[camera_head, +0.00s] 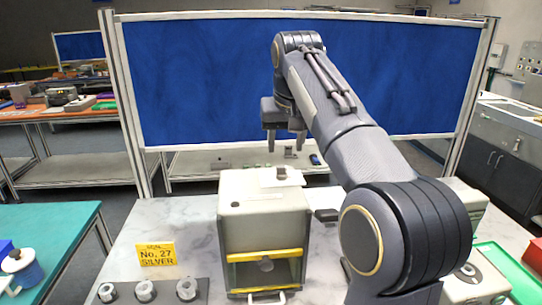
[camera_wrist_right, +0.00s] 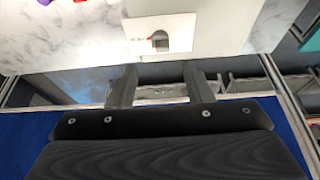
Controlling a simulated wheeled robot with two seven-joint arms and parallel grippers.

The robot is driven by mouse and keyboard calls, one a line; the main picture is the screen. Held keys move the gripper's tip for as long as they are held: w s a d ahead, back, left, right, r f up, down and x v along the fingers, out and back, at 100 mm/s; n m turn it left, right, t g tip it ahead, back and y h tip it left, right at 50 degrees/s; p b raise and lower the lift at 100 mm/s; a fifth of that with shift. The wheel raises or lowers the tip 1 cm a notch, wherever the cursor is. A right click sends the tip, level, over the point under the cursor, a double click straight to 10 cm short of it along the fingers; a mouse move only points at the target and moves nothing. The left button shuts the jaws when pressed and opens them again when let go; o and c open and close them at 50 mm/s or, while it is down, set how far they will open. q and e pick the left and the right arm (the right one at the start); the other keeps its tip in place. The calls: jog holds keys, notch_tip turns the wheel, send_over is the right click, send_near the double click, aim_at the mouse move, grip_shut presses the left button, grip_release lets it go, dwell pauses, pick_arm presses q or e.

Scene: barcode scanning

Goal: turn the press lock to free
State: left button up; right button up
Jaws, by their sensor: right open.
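The press (camera_head: 236,207) is a beige box with yellow bars at its front, standing on the marble-topped table. On its top is a white plate with a small grey knob (camera_head: 281,173), which looks like the lock. In the right wrist view the knob (camera_wrist_right: 160,42) sits in the plate (camera_wrist_right: 182,24), with a small red mark beside it. My right gripper (camera_head: 286,143) points down above and behind the press top. It is open and empty, its fingers (camera_wrist_right: 161,82) apart from the knob. My left gripper is not in view.
My right arm covers much of the table's right side. A blue partition (camera_head: 200,90) stands behind.

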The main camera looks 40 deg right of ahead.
aim_at(282, 168)
jog(key=x, duration=0.7)
jog(key=shift+w+d+f, duration=0.1)
jog(key=shift+w+f, duration=0.15)
jog(key=shift+w, duration=0.05)
jog(key=c, duration=1)
